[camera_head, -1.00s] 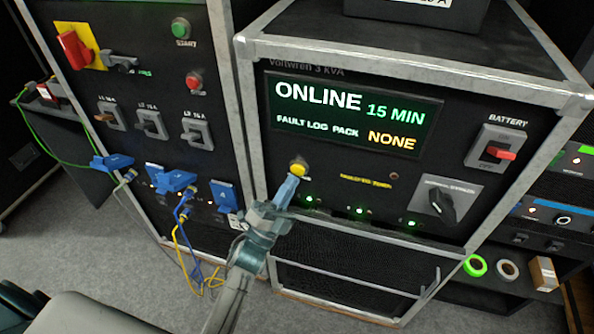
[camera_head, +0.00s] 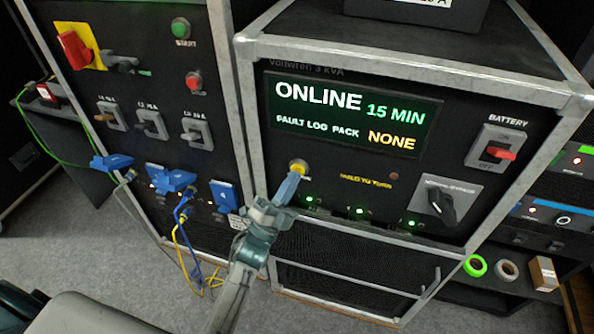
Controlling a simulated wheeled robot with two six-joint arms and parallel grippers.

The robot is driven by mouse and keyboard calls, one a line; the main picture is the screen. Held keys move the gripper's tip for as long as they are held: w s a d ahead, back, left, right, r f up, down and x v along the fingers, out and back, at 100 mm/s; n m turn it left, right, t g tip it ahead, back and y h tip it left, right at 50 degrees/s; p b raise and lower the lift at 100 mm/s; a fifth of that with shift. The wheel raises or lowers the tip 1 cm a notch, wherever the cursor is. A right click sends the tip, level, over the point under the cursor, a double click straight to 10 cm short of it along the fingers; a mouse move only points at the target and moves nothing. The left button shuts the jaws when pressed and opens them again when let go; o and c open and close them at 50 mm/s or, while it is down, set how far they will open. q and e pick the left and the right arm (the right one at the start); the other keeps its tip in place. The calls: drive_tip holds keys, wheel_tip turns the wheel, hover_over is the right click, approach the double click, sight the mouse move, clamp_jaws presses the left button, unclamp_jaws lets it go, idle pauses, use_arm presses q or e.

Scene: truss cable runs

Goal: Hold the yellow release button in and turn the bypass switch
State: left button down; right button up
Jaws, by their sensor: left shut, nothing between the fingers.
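The yellow release button (camera_head: 298,167) sits on the front panel of the UPS unit, below the left end of its display. My left gripper (camera_head: 292,180) is shut, its fingertips at the button and partly covering it; they look in contact, but how far the button is pressed cannot be told. The bypass switch (camera_head: 440,203) is a black rotary knob on a grey plate at the panel's lower right, its handle tilted. Nothing touches it. The display (camera_head: 352,115) reads ONLINE, 15 MIN, with NONE in yellow. My right gripper is not in view.
A battery switch (camera_head: 497,150) with a red lever is above the bypass switch. At left, a power panel has a red rotary handle (camera_head: 73,50), breakers and blue plugs (camera_head: 176,181) with hanging cables. Tape rolls (camera_head: 475,265) lie on a shelf at lower right.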

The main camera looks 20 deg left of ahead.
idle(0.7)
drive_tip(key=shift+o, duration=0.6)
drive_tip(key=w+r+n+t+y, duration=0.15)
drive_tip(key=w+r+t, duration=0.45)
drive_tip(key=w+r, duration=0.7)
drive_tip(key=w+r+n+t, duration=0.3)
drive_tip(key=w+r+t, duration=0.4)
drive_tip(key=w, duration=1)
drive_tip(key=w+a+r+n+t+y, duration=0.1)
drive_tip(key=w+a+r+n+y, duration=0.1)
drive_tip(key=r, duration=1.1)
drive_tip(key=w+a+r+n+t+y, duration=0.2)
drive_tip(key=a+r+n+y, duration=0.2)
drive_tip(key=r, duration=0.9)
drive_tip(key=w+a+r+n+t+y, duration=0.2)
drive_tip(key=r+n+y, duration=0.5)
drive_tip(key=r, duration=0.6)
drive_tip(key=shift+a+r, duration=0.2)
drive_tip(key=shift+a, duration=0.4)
